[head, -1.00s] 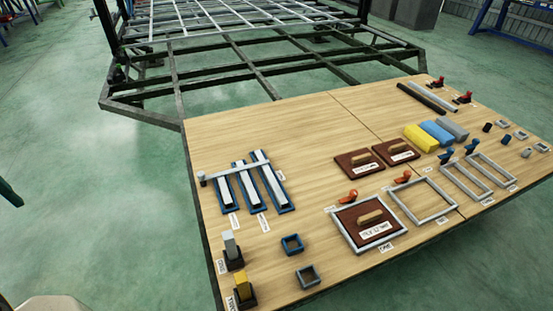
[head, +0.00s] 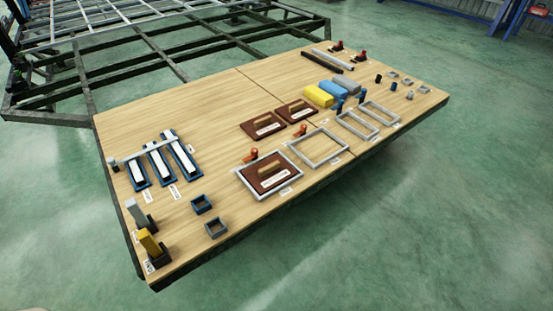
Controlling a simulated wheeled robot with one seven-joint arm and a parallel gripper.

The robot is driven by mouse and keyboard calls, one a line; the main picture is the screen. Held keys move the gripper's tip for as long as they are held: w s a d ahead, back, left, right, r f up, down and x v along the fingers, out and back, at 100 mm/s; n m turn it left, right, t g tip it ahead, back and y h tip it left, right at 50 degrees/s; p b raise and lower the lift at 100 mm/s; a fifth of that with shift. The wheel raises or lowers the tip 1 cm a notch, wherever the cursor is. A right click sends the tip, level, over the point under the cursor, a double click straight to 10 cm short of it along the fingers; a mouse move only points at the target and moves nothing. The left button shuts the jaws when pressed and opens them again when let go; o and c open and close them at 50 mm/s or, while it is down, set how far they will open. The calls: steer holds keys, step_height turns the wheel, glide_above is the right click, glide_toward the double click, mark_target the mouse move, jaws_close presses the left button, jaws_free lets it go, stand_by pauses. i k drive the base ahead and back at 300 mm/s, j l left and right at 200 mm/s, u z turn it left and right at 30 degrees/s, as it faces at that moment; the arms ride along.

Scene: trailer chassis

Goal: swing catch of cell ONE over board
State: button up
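Cell ONE is a grey square frame (head: 243,183) at the front of the wooden table, with a small label at its front right. A brown board (head: 262,172) with a light wooden handle lies inside the frame. An orange-red catch (head: 251,155) stands at the cell's back left edge; it appears to point away from the board, though it is small. A second, empty grey frame (head: 340,143) is beside it on the right, with its own orange-red catch (head: 305,129). My gripper is not in view.
Two more brown boards (head: 263,123) lie behind the cells. Blue-edged slots with white bars (head: 160,160) are at the left, two upright blocks (head: 150,242) at the front left corner. Yellow, blue and grey blocks (head: 318,96) are at the right. Green floor is clear in front.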

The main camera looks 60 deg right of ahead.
mark_target(254, 151)
steer(key=j+z, duration=0.15)
steer(key=z, duration=1.75)
steer(key=k+j+z, duration=0.15)
steer(key=k, duration=0.25)
steer(key=k+j+z, duration=0.2)
steer(key=k, duration=0.25)
steer(key=u, duration=0.8)
steer(key=i+l+u, duration=0.15)
steer(key=l+u, duration=0.3)
steer(key=i+l+u, duration=0.1)
steer(key=l+u, duration=0.8)
steer(key=l, duration=0.7)
steer(key=k+l+u, duration=0.15)
steer(key=l, duration=1.25)
steer(key=u, duration=0.05)
